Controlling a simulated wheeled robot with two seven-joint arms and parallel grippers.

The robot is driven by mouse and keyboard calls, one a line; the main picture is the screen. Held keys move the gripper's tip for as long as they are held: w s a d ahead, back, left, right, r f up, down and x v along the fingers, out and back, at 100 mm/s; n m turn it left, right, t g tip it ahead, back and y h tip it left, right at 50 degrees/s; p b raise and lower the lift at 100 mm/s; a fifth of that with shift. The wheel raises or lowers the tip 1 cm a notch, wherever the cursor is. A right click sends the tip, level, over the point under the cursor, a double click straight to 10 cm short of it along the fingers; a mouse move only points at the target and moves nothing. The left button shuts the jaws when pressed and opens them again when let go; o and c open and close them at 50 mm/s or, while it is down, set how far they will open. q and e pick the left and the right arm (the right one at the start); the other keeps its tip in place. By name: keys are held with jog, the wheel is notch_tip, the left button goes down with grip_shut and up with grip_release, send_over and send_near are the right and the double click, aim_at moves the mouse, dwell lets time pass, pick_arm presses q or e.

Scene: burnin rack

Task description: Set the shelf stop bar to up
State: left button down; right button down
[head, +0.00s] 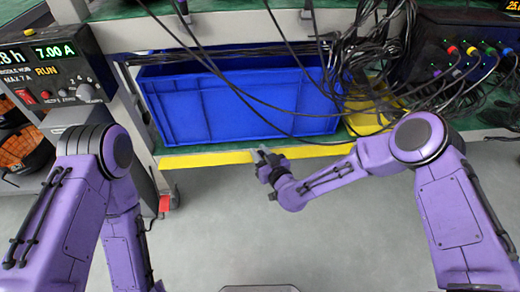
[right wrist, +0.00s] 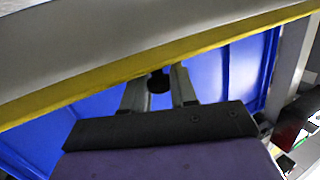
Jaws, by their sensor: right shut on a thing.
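The shelf stop bar (head: 205,159) is a long yellow strip along the front edge of the low shelf, below a blue crate. It also crosses the right wrist view (right wrist: 80,91) at a slant. My right gripper (head: 264,157) is at the bar near the middle of its length. In the right wrist view its fingers (right wrist: 159,86) reach the bar's edge, with a small dark knob (right wrist: 158,81) between them. It is shut on the bar's knob; the exact contact is partly hidden. My left arm hangs at the left, and its gripper is out of the picture.
The blue crate (head: 235,105) stands on the low shelf behind the bar. Black cables (head: 350,60) hang in front of it and to the right. A yellow bin (head: 375,115) sits right of the crate. A power supply (head: 50,75) stands at left. The grey floor in front is clear.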

jog(key=g+p, duration=0.1)
jog(key=p, duration=0.1)
jog(key=r+g+h+p, duration=0.1)
jog(key=p, duration=0.1)
jog(key=shift+w+r+m+p, duration=0.3)
jog(key=shift+w+m+p, duration=0.1)
jog(key=shift+w+m+g+p, duration=0.15)
jog(key=shift+w+g+p, duration=0.05)
jog(key=shift+g+p, duration=0.45)
jog(key=shift+w+m+g+p, duration=0.15)
jog(key=shift+g+p, duration=0.35)
jog(key=shift+g, duration=0.15)
jog(key=shift+f+h, duration=0.1)
jog(key=shift+h, duration=0.2)
jog(key=c, duration=1)
grip_release()
jog(key=shift+o, duration=0.2)
